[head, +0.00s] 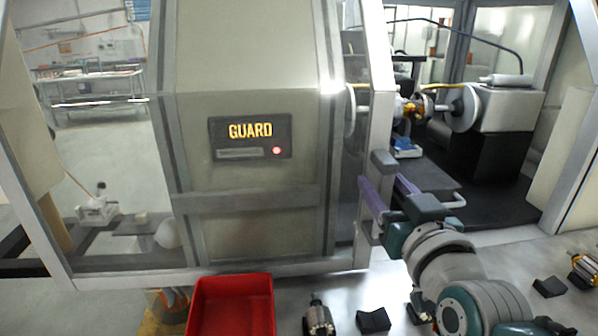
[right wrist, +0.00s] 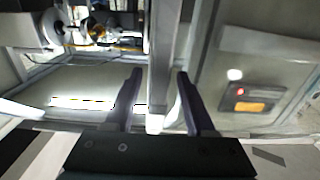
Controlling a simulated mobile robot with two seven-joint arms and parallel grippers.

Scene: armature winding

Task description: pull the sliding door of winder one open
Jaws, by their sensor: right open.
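The sliding door (head: 247,60) of the winder is a glazed panel in a grey metal frame with a lit "GUARD" sign (head: 250,130). Its right edge post (head: 380,100) stands beside an opening that shows the winder's inside. My right gripper (head: 388,188), with purple fingers, is open at the lower part of this post. In the right wrist view its fingers (right wrist: 158,92) stand one on each side of an upright metal bar (right wrist: 160,50). Gaps show beside the bar; whether a finger touches it I cannot tell. My left gripper is not in view.
Right of the opening are the winder's spindle and a pale disc (head: 463,108) over a dark base. In front, a red bin (head: 232,305), an armature (head: 318,318) and dark blocks (head: 373,320) lie on the grey table. Another armature (head: 584,266) is at the right.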

